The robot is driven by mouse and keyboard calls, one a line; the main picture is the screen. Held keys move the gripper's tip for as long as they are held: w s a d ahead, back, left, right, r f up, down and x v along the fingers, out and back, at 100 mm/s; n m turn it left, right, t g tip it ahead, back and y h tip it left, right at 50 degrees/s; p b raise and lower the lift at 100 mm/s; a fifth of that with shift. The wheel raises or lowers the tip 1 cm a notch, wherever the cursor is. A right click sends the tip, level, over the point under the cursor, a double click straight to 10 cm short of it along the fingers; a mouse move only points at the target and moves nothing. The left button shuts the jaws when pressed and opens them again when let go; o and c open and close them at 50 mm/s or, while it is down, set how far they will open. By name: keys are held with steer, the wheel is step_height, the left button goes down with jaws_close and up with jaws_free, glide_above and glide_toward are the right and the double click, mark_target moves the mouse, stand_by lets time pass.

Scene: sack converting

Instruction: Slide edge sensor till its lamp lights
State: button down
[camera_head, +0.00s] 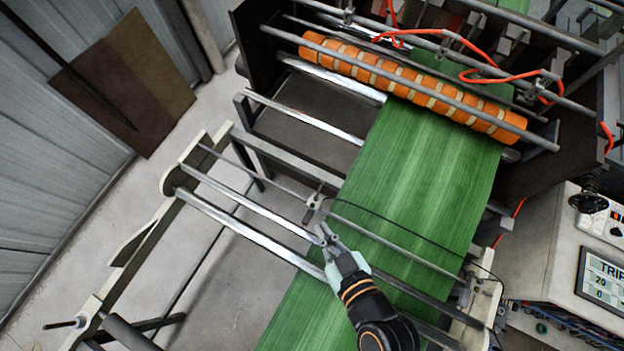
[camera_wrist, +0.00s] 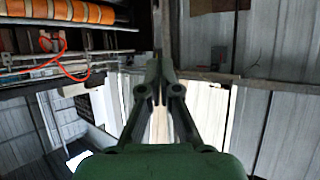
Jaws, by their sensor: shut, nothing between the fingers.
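The edge sensor looks to be the small grey block (camera_head: 316,201) clamped on a thin crossbar in the head view. It sits beside the left edge of the green web (camera_head: 425,165), and a black cable runs from it to the right. I cannot make out a lit lamp on it. My gripper (camera_head: 323,232) is shut and empty, just below the sensor in the picture; whether they touch I cannot tell. In the wrist view the closed fingertips (camera_wrist: 157,72) point forward, and I cannot make out the sensor there.
Steel rollers (camera_head: 245,229) and white side frames (camera_head: 175,178) surround the web. An orange banded roller (camera_head: 410,85) lies at the back under red hoses. A control cabinet with a display (camera_head: 603,282) stands at the right. Bare floor (camera_head: 215,290) lies at the left.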

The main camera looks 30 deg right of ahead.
steer(key=shift+w+a, duration=0.1)
steer(key=shift+w, duration=0.05)
steer(key=shift+w+a+p, duration=0.3)
steer(key=shift+w+a, duration=0.1)
steer(key=shift+w, duration=0.15)
stand_by(0.5)
steer(key=w+a+r, duration=0.7)
steer(key=w+r, duration=0.4)
steer(key=r, duration=0.1)
steer(key=shift+a, duration=0.3)
steer(key=shift+f, duration=0.1)
